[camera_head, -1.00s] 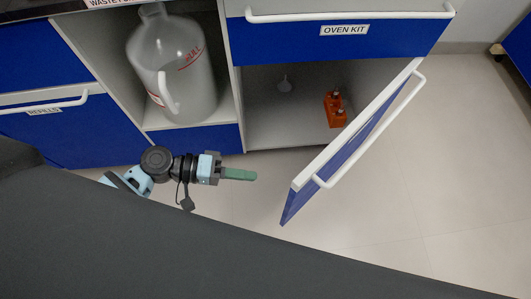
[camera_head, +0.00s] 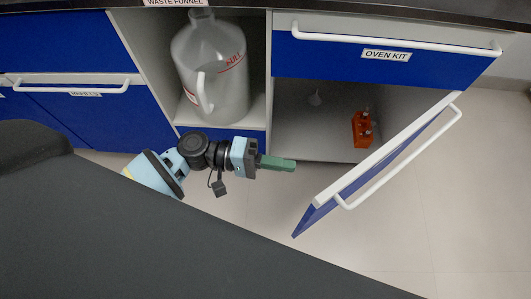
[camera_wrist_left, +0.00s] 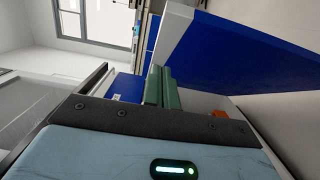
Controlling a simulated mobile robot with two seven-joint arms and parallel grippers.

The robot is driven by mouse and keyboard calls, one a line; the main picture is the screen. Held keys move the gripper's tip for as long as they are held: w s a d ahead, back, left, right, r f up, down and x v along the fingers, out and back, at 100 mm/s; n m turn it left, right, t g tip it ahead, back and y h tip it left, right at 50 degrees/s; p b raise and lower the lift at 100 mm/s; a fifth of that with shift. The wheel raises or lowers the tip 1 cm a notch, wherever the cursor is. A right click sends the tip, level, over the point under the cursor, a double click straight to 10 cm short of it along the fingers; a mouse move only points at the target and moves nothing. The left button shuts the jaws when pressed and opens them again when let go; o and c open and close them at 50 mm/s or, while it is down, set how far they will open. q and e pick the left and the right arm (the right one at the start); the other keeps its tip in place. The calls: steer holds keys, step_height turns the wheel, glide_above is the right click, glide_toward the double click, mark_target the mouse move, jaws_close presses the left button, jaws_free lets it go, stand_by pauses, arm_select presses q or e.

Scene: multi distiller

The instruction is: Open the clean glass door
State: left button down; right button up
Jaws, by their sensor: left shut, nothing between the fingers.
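A blue cabinet door (camera_head: 328,203) with a white edge and a white bar handle (camera_head: 400,160) stands swung open below the OVEN KIT drawer. The cabinet interior (camera_head: 300,125) is exposed. My left gripper (camera_head: 280,163), with green fingers, is shut and empty in front of the opening, left of the door and apart from it. In the left wrist view the shut green fingers (camera_wrist_left: 162,88) point toward the cabinet, with the blue door (camera_wrist_left: 240,50) to their right. No label is visible on the door. My right gripper is not in view.
A large translucent jug (camera_head: 212,75) stands in the left compartment. The OVEN KIT drawer (camera_head: 440,66) is above. Floor at right is clear.

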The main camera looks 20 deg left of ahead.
arm_select(q)
steer(key=s+d, duration=0.1)
steer(key=d, duration=0.6)
steer(key=shift+s+p, duration=0.2)
steer(key=shift+p, duration=0.15)
